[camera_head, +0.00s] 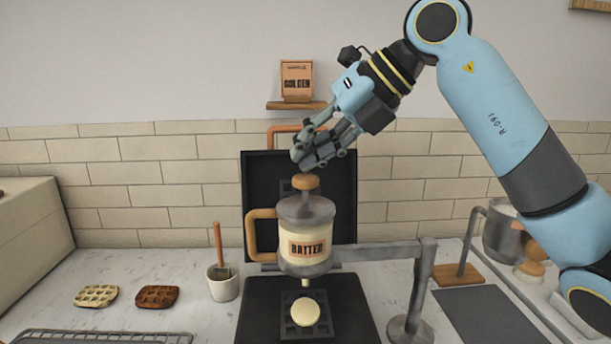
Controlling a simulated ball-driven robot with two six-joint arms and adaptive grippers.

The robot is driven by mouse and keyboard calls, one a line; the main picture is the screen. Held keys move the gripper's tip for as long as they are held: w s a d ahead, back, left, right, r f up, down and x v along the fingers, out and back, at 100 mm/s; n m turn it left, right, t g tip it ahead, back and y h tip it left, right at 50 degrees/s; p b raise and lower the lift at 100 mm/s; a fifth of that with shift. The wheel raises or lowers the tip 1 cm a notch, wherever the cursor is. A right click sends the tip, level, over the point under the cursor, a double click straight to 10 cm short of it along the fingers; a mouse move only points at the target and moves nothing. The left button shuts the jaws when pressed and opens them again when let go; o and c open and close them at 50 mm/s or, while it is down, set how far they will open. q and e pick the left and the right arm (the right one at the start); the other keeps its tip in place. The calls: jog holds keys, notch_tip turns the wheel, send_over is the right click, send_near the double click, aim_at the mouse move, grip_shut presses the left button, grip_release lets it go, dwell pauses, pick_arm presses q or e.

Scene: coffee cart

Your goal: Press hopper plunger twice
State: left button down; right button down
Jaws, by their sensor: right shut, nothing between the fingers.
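The batter hopper (306,235) is a grey and cream canister labelled BATTER, with an orange-brown side handle, held on a grey metal stand (419,290). Its round orange-brown plunger knob (306,182) sticks up from the lid. My right gripper (300,158) is shut and empty. Its fingertips are just above the knob; I cannot tell whether they touch it. Below the spout, a pale round dollop of batter (306,312) lies on the grid plate of the open black waffle iron (258,315). My left gripper is not in view.
A cup with a wooden-handled brush (222,282) stands left of the iron. A pale waffle (97,296) and a brown waffle (157,297) lie further left, behind a wire rack (100,338). A dark mat (488,315) lies at right, near a metal pot (503,235).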

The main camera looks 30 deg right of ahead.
aim_at(308, 174)
jog(key=shift+f+b, duration=0.65)
jog(key=shift+f, duration=0.15)
dwell(0.4)
jog(key=shift+r, duration=0.15)
dwell(0.3)
jog(key=shift+r+p, duration=0.9)
jog(key=shift+r, duration=0.2)
notch_tip(308, 174, up, 5)
jog(key=p, duration=0.4)
jog(key=shift+f, duration=0.15)
dwell(0.4)
